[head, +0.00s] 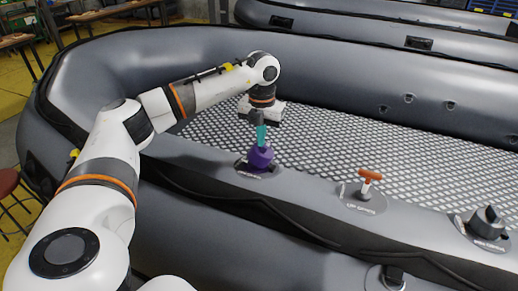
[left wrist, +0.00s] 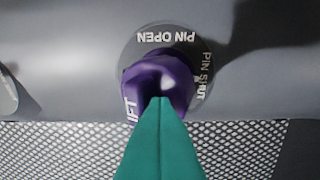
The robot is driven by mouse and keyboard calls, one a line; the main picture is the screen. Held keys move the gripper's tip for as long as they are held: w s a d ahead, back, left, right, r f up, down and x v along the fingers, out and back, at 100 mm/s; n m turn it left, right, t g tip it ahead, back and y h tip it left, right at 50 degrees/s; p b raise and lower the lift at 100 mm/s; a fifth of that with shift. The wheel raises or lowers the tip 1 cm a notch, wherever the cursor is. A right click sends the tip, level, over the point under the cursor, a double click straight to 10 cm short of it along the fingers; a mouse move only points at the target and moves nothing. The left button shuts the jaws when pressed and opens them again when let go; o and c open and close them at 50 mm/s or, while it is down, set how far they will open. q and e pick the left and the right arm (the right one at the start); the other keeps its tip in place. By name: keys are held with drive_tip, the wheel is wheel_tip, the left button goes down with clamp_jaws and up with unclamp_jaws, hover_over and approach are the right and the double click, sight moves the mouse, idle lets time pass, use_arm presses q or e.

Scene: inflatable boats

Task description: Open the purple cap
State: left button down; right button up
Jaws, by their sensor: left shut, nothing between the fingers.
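The purple cap (head: 260,157) sits on a round valve plate on the grey tube of the inflatable boat. In the left wrist view the purple cap (left wrist: 158,82) is at the centre, partly hidden behind the green fingers. White words "PIN OPEN" and "PIN SHUT" are on the plate (left wrist: 150,45) around it. My left gripper (head: 261,143) points down from above with its fingers shut, the tips at or just over the cap; I cannot tell whether they touch it. Its shut green fingers also fill the lower middle of the left wrist view (left wrist: 160,105). My right gripper is not in view.
An orange T-handle (head: 369,176) on its own plate stands to the right on the same tube. A dark grey knob (head: 487,220) is further right. The boat's floor (head: 350,150) is patterned mesh and clear. Another boat (head: 400,25) lies behind.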

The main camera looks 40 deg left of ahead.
use_arm(q)
drive_tip(key=shift+w+a+r, duration=0.15)
drive_tip(key=shift+a+r, duration=0.4)
drive_tip(key=shift+r, duration=0.05)
drive_tip(key=shift+s+a+r+p, duration=0.15)
drive_tip(key=shift+a+r+p, duration=0.2)
drive_tip(key=shift+a, duration=0.15)
drive_tip(key=shift+s+a+r+p, duration=0.1)
drive_tip(key=shift+a+r+p, duration=0.2)
drive_tip(key=shift+a, duration=0.2)
drive_tip(key=shift+s+a+r+p, duration=0.15)
drive_tip(key=shift+a+r+p, duration=0.5)
drive_tip(key=shift+a, duration=0.35)
